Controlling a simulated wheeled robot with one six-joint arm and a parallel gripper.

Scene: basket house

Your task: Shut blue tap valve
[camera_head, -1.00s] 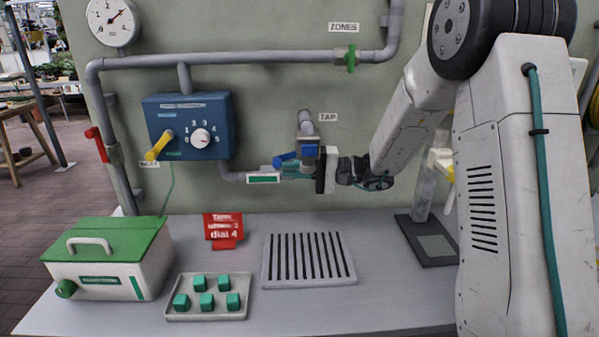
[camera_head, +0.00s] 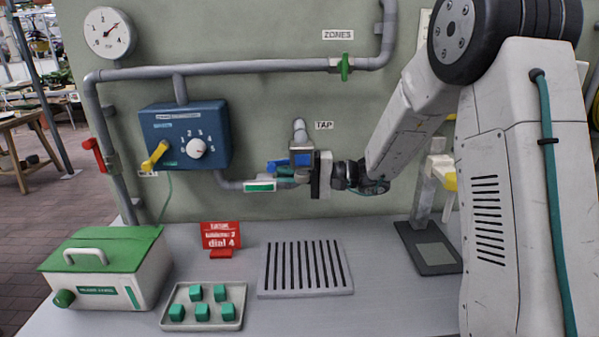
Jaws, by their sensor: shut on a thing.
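The blue tap valve (camera_head: 277,166) is on the grey pipe below the TAP label, at the middle of the back wall. Its blue handle shows left of and behind my gripper. My gripper (camera_head: 287,173) reaches in from the right, level with the tap, and is shut on the blue handle.
A blue control box (camera_head: 185,120) with a dial and yellow lever is left of the tap. A slotted drain plate (camera_head: 305,291), a tray (camera_head: 236,321) of green cubes, a red sign (camera_head: 220,235) and a green-lidded box (camera_head: 145,285) stand on the bench below.

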